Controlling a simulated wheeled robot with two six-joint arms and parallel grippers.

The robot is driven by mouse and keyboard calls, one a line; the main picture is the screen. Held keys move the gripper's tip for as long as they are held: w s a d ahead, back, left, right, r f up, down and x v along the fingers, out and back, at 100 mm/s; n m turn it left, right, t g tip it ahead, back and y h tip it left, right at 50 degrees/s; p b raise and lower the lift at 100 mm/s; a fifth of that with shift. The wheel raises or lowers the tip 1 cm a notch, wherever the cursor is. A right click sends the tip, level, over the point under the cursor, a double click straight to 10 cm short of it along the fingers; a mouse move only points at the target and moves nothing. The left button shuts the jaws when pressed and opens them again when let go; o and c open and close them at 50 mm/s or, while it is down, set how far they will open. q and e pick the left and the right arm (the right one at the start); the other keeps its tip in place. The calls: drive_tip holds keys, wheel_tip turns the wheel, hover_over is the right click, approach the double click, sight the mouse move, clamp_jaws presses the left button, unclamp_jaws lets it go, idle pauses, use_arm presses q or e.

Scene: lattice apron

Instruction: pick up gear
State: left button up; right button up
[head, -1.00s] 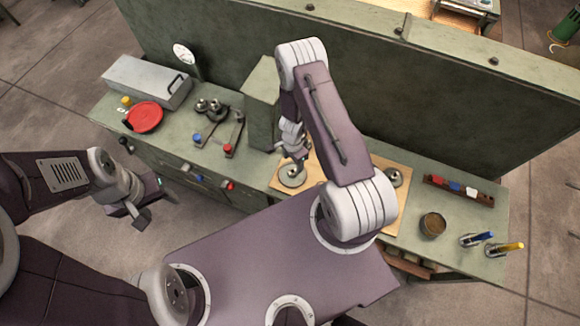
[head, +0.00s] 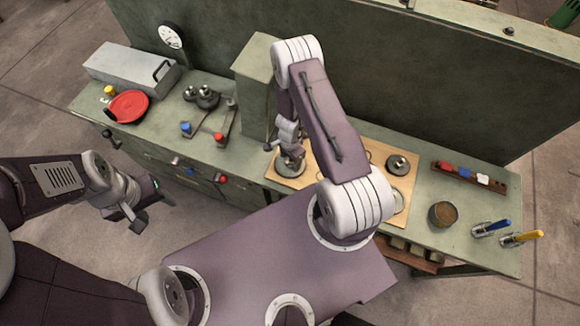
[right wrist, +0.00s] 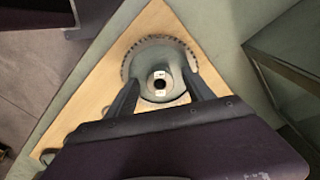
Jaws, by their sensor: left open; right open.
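A grey metal gear (head: 287,170) lies on the left part of a light wooden board (head: 288,183). In the right wrist view the gear (right wrist: 150,45) has a raised round hub with a dark central hole. My right gripper (head: 291,156) is over this gear, partly hiding it. In the right wrist view my right gripper (right wrist: 162,84) is open, with one finger on each side of the hub; I cannot tell whether they touch it. Another gear (head: 399,162) is on the board's right part. My left gripper (head: 148,206) is open and empty, off the counter's front.
The green counter (head: 425,245) carries a red round lid (head: 129,106), a grey box (head: 125,70), a green post (head: 258,80), a brown cup (head: 442,214) and a rack (head: 468,177) with coloured pieces. Dark round parts (head: 205,97) stand left of the post. A tall green panel closes the back.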

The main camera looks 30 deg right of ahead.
clamp_jaws()
drive_tip(key=shift+r, duration=0.1)
idle(1.2)
